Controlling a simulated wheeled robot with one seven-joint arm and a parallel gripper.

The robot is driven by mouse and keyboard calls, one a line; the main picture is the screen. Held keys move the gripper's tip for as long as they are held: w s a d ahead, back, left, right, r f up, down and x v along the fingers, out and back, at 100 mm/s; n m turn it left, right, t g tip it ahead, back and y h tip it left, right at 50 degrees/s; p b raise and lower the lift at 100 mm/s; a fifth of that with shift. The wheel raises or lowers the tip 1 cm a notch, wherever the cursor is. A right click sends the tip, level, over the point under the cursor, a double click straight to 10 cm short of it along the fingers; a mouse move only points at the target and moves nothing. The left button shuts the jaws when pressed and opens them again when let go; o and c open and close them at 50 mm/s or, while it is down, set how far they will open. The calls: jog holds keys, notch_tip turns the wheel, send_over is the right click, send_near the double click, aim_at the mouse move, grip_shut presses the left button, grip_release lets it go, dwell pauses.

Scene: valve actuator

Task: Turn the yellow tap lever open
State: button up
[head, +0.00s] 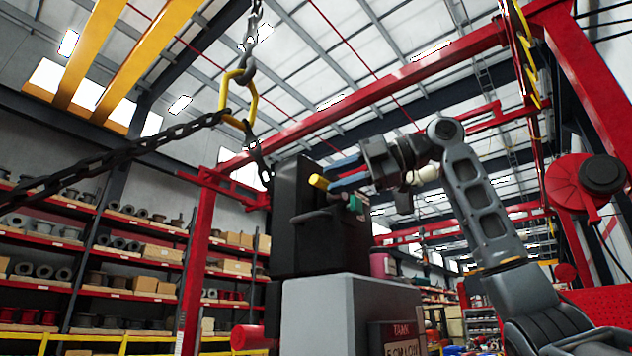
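The yellow tap lever (318,181) shows as a short yellow end in front of the dark upper block of the machine (296,240). The rest of the lever is hidden behind my fingers or too small to make out. My gripper (332,175) comes in from the right, with two blue fingers pointing left and a gap between them. The fingertips are right beside the yellow end; I cannot tell whether they touch it. A small teal part (355,203) sits just below the fingers.
A grey box with a "TANK" label (345,310) supports the dark block. A heavy chain with a yellow link (238,100) hangs at the upper left. Red frame posts (197,265) and loaded shelves (90,250) stand behind. A red reel (575,185) is at the right.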

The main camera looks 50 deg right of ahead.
aim_at(327, 182)
jog(key=shift+p+x, duration=0.35)
jog(key=shift+x, duration=1.7)
jog(key=shift+c, duration=0.2)
grip_shut()
